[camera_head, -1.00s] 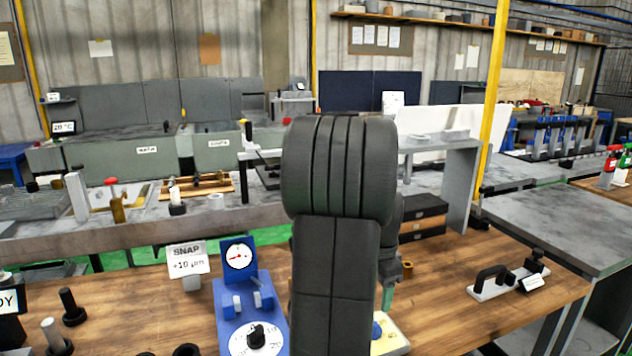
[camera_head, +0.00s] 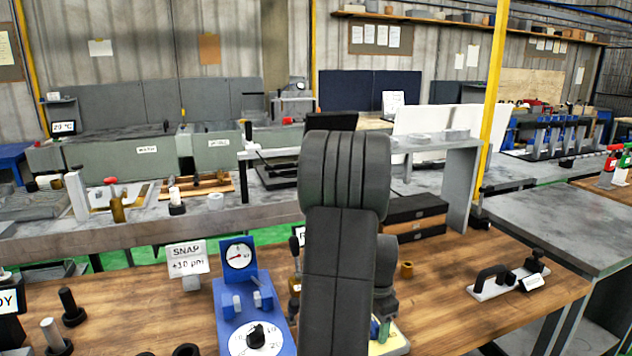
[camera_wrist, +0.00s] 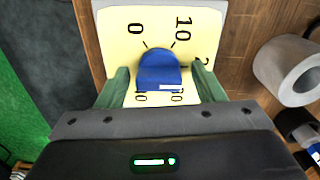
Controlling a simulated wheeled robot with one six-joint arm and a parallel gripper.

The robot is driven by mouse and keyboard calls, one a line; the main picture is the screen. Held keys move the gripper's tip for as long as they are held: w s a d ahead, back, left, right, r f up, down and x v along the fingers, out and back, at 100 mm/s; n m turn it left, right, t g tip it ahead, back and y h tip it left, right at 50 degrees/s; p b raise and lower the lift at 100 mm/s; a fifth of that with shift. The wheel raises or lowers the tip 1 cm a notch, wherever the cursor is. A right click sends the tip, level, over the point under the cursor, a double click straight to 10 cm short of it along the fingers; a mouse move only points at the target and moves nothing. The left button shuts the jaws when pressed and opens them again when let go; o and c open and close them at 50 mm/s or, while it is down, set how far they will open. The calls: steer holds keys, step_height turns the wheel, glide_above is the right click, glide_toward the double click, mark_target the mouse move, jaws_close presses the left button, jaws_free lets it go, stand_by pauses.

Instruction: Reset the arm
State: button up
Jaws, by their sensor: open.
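My arm stands in the middle of the head view, and its dark links hide part of the wooden bench (camera_head: 450,290). In the wrist view my gripper (camera_wrist: 160,84) is open, with a green finger on each side of a blue knob (camera_wrist: 158,72). The knob sits on a pale yellow dial plate (camera_wrist: 185,20) marked 0 and 10. In the head view only a little of a green finger (camera_head: 384,328) shows beside the yellow plate (camera_head: 395,342).
A blue gauge fixture (camera_head: 240,300) with a white dial and a SNAP sign (camera_head: 187,259) stand left of my arm. Black drawers (camera_head: 415,215) are behind it. A black-handled tool (camera_head: 508,280) lies at right. A grey ring (camera_wrist: 286,70) is close right in the wrist view.

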steer(key=n, duration=0.4)
steer(key=shift+r+n, duration=0.1)
steer(key=shift+n, duration=0.2)
steer(key=n, duration=0.5)
steer(key=shift+p, duration=0.3)
steer(key=n, duration=0.5)
steer(key=shift+n+p, duration=0.35)
steer(key=shift+n, duration=0.05)
steer(key=n, duration=0.5)
steer(key=shift+p, duration=0.35)
